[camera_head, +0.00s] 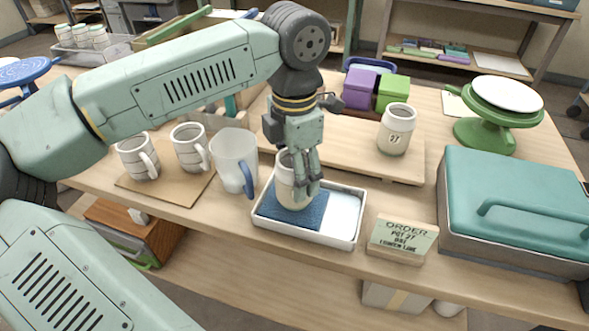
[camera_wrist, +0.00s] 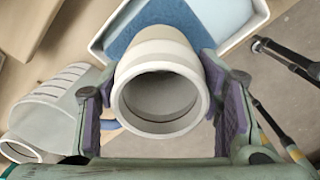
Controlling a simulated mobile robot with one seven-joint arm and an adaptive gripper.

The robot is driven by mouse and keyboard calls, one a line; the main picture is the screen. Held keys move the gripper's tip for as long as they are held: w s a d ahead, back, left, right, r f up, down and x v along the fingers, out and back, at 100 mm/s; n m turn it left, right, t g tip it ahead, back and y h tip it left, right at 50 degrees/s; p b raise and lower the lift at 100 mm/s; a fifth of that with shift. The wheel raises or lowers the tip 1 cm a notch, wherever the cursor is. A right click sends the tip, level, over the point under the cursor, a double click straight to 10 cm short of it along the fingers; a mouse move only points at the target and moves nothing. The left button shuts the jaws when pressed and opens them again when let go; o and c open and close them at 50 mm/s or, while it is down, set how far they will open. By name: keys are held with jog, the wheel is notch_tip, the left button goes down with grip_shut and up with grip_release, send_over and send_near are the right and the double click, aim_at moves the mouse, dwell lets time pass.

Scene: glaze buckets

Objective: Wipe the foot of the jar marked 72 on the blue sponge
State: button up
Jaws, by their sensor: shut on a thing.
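My gripper (camera_head: 299,168) is shut on a pale cream jar (camera_head: 291,196) and holds it upright over the blue sponge (camera_head: 312,217). The jar's foot is at the sponge; I cannot tell whether it presses on it. No number shows on this jar. The sponge lies in the left part of a white tray (camera_head: 345,242). In the wrist view, the gripper's purple pads (camera_wrist: 165,105) sit on both sides of the jar's open mouth (camera_wrist: 160,98), with the sponge (camera_wrist: 150,22) beyond. Another jar (camera_head: 395,133), whose mark looks like 27, stands on the wooden board.
A translucent pitcher (camera_head: 235,155) with a blue handle stands close left of the tray, with two striped mugs (camera_head: 189,150) beyond. An order card (camera_head: 402,238) stands right of the tray. A teal-lidded box (camera_head: 515,205) fills the right. The wooden board (camera_head: 350,155) has bare room behind the tray.

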aim_at(276, 170)
jog(key=shift+f+b, duration=0.4)
jog(key=shift+f, duration=0.05)
jog(key=shift+d, duration=0.1)
jog(key=shift+s+d+b, duration=0.25)
jog(key=shift+s+d, duration=0.05)
jog(key=shift+d, duration=0.5)
jog(key=shift+s+d+b, duration=0.25)
jog(key=shift+d, duration=0.5)
jog(key=shift+w+a, duration=0.35)
jog(key=shift+a, duration=0.75)
jog(key=shift+w+a, duration=0.4)
jog(key=shift+a, duration=0.7)
jog(key=shift+w+a, duration=0.35)
jog(key=shift+a, duration=0.75)
jog(key=shift+s+d+b, duration=0.3)
jog(key=shift+s+d, duration=0.05)
jog(key=shift+d, duration=0.75)
jog(key=shift+s+d+b, duration=0.3)
jog(key=shift+s+d, duration=0.1)
jog(key=shift+d, duration=0.7)
jog(key=shift+s+d+b, duration=0.3)
jog(key=shift+s+d, duration=0.05)
jog(key=shift+d, duration=0.75)
jog(key=shift+w+a, duration=0.35)
jog(key=shift+a, duration=0.75)
jog(key=shift+w+a, duration=0.4)
jog(key=shift+a, duration=0.75)
jog(key=shift+w+a, duration=0.35)
jog(key=shift+a, duration=0.75)
jog(key=shift+r, duration=0.1)
